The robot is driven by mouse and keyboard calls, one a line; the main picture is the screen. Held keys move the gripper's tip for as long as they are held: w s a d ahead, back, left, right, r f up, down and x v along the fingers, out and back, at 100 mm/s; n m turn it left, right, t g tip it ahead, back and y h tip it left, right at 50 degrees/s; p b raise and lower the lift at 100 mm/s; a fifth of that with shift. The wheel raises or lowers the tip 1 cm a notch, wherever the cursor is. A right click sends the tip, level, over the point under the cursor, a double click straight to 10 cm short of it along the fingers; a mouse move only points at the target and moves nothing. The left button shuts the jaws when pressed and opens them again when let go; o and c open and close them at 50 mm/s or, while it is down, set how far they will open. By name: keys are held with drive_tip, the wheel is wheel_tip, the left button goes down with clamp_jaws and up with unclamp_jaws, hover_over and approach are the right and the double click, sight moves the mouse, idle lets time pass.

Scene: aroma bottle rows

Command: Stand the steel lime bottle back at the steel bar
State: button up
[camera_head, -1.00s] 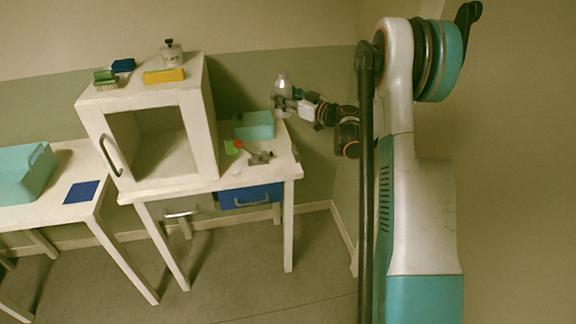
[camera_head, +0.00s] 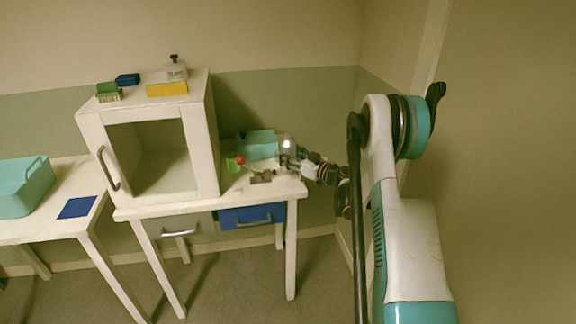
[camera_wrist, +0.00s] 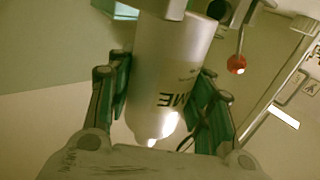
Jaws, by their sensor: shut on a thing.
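The steel lime bottle (camera_wrist: 172,60) is grey, with dark letters ending in "ME" upside down in the wrist view. My gripper (camera_wrist: 165,100) is shut on it, one finger on each side. In the head view the bottle (camera_head: 287,146) looks upright at the right end of the white table, with my gripper (camera_head: 289,161) around it. I cannot tell whether its base touches the table. No steel bar can be picked out with certainty; a pale strip with a label (camera_wrist: 280,88) runs along the right of the wrist view.
A teal bin (camera_head: 257,145) stands just left of the bottle. A grey fixture (camera_head: 262,177) and a red ball (camera_head: 240,160) are in front of it. A white open-fronted cabinet (camera_head: 203,130) fills the table's left side. A blue drawer (camera_head: 250,217) is below.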

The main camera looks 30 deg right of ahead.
drive_tip(key=shift+f+b, duration=0.5)
drive_tip(key=shift+f, duration=1.2)
drive_tip(key=shift+f, duration=0.15)
drive_tip(key=o, duration=1.3)
drive_tip(key=shift+s+d, duration=0.15)
drive_tip(key=shift+s, duration=0.05)
drive_tip(key=p+v, duration=0.3)
drive_tip(key=v, duration=0.8)
drive_tip(key=shift+s+p, duration=0.25)
drive_tip(key=shift+p, duration=0.15)
